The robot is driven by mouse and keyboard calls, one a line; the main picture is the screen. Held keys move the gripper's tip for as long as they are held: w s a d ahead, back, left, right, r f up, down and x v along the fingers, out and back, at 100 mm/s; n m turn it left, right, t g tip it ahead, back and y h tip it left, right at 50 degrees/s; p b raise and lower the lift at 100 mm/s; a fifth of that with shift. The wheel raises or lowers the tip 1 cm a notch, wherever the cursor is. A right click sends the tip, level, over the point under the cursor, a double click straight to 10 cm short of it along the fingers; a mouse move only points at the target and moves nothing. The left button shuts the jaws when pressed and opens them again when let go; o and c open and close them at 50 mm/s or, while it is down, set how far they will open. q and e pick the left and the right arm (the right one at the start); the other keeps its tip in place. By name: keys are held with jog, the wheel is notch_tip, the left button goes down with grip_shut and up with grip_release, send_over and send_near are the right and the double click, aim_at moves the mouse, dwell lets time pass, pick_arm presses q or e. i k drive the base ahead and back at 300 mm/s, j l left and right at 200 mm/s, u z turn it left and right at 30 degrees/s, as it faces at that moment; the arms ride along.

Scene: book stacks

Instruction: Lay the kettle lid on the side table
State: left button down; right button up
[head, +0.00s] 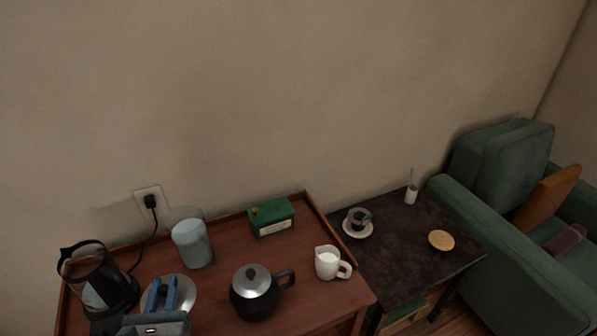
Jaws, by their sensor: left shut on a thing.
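My left gripper (161,293) comes in at the bottom left, over the wooden cabinet top. It is shut on the kettle lid (186,293), a round silver disc partly hidden behind the blue fingers. The glass and black electric kettle (97,284) stands just left of the gripper. The side table (393,272), with a dark stone-like top, stands to the right of the cabinet, well away from the gripper. My right gripper is not in view.
On the cabinet (226,285) stand a blue-grey canister (192,244), a green box (272,218), a dark teapot (257,297) and a white jug (329,264). The side table holds a cup on a saucer (358,231), a small white vase (411,195) and a round wooden coaster (441,240); its front left is bare.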

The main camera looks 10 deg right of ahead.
aim_at(409, 256)
jog(key=l+z, duration=0.1)
jog(key=l, duration=0.4)
jog(key=l+z, duration=0.15)
jog(key=l, duration=0.3)
jog(key=i+l+z, duration=0.1)
jog(key=l, duration=0.4)
jog(key=i+l+z, duration=0.15)
jog(key=l, duration=0.3)
jog(key=l+z, duration=0.1)
jog(key=l, duration=0.4)
